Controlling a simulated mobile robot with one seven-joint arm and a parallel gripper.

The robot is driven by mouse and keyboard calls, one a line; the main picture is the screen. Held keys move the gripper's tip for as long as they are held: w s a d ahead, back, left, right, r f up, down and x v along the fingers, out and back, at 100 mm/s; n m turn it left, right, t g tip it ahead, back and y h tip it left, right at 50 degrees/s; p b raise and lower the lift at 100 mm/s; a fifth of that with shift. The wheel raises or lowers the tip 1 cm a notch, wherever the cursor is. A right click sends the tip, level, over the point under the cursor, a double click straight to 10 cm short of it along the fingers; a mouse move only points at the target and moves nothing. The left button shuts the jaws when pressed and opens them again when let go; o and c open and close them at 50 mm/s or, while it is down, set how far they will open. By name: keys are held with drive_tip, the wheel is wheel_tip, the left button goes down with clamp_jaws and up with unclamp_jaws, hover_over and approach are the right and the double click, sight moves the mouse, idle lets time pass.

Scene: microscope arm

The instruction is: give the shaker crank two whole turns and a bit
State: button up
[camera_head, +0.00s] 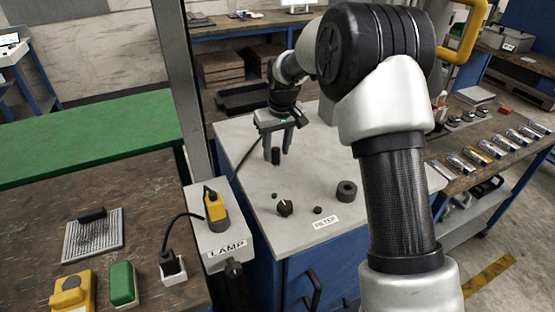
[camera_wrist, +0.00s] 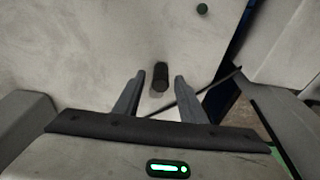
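A short black upright peg (camera_head: 276,156), which looks like the crank's handle, stands on the pale grey worktop (camera_head: 235,140). In the wrist view the peg (camera_wrist: 160,76) shows between the two fingertips, with a gap on each side. My gripper (camera_head: 277,150) points down over it with its fingers apart, open and holding nothing. It also shows in the wrist view (camera_wrist: 159,79). I cannot tell how far down the fingers reach along the peg. No crank arm or shaker body can be made out.
On the worktop's front are a black knob (camera_head: 284,207), a small green button (camera_head: 274,196), a black ring (camera_head: 346,191) and a FILTER label (camera_head: 324,222). A LAMP box (camera_head: 222,243) with a yellow plug (camera_head: 215,208) adjoins at left. A grey post (camera_head: 186,80) rises beside it.

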wheel_tip(320, 180, up, 8)
drive_tip(key=p, duration=0.4)
drive_tip(key=shift+f+p, duration=0.25)
drive_tip(key=shift+p, duration=0.05)
drive_tip(key=m+p, duration=0.1)
drive_tip(key=r+m+p, duration=0.1)
drive_tip(key=m, duration=0.1)
drive_tip(key=shift+a+r, duration=0.2)
drive_tip(key=shift+r, duration=0.1)
wheel_tip(320, 180, down, 10)
drive_tip(key=m+h+b, duration=0.1)
drive_tip(key=m+b, duration=0.2)
drive_tip(key=b, duration=0.1)
drive_tip(key=shift+d+r+b, duration=0.1)
drive_tip(key=shift+b, duration=0.3)
drive_tip(key=c, duration=0.6)
